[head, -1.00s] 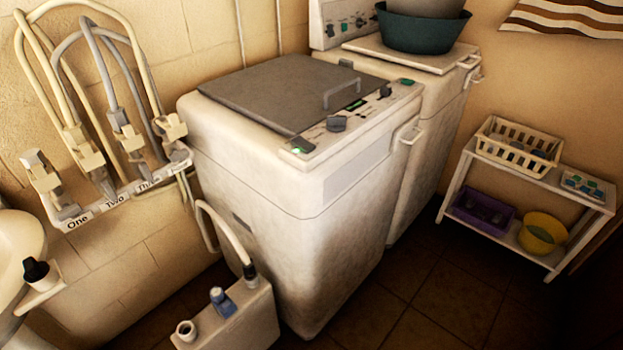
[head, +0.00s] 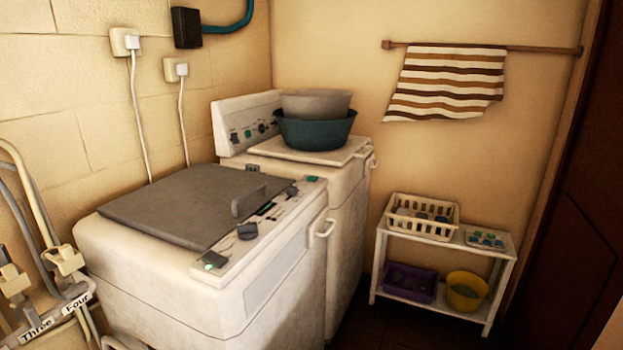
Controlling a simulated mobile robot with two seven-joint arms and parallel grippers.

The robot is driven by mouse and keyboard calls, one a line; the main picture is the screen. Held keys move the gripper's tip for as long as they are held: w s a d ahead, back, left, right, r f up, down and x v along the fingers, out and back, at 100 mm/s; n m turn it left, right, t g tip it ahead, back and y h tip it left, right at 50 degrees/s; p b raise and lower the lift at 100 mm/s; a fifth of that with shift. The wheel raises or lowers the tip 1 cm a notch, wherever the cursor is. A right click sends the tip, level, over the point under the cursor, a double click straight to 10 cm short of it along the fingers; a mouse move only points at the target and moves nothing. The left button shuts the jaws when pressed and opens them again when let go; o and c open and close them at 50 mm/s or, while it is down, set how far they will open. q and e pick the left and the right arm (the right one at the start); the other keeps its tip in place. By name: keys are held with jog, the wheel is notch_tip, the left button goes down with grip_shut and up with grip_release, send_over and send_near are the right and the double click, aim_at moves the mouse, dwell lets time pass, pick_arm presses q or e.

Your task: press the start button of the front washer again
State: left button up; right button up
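The front washer (head: 180,290) is a white top-loader at the lower left of the head view, with its grey lid (head: 190,205) shut. Its control panel (head: 275,222) runs along the lid's right edge. A green button (head: 211,261) sits at the panel's near end and looks faintly lit. A dark knob (head: 247,231) and small green-marked controls are farther along the panel. Which control is the start button cannot be read. Neither of my grippers is in view.
A second washer (head: 345,190) stands behind, with stacked basins (head: 315,128) on its lid. A white shelf (head: 450,248) with a basket (head: 423,217) stands at the right. Labelled hoses (head: 30,215) hang at the left. A striped towel (head: 447,83) hangs on the back wall.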

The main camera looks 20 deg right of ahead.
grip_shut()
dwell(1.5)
